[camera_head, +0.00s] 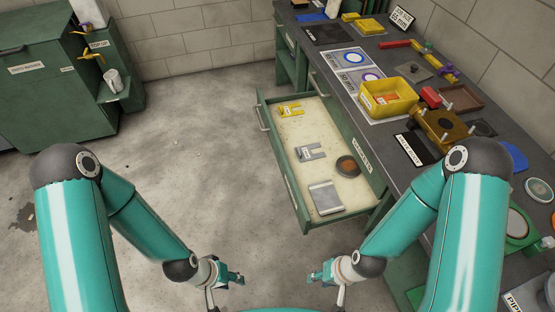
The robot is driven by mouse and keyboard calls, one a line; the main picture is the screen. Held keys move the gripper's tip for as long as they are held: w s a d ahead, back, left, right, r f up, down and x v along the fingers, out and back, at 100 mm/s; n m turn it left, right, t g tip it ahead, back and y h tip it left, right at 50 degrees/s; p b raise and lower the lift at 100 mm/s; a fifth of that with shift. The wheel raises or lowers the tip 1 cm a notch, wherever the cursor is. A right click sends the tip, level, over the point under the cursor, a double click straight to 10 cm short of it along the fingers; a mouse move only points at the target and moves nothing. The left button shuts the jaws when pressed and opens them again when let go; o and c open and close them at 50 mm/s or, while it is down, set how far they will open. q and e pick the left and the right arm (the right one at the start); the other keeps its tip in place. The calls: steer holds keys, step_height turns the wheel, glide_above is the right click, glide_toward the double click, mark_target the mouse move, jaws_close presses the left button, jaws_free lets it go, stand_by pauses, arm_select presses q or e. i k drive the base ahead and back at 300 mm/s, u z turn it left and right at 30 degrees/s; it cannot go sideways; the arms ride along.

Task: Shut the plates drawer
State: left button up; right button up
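A green drawer (297,207) stands pulled out from the bench on the right, its inside in full view. Its handle (263,118) is on the front, facing left. Inside lie a yellow forked piece (290,109), a grey forked piece (311,152), a dark round piece (348,166) and a grey square plate (326,198). A label on the bench side by the drawer is too small to read. My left gripper (236,278) and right gripper (314,278) are low in the picture, below the drawer and apart from it. Their finger opening is too small to judge.
The grey bench top (365,151) bears a yellow bin (388,100), a brass-coloured fixture (444,128), a brown tray (460,98) and several small parts. A green cabinet (40,90) stands at the back left. The concrete floor left of the drawer is clear.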

mark_target(356, 196)
steer(key=u, duration=0.35)
steer(key=i, duration=0.2)
steer(key=z, duration=2.75)
steer(key=k, duration=0.95)
steer(key=u, duration=1.25)
steer(key=i, duration=1.05)
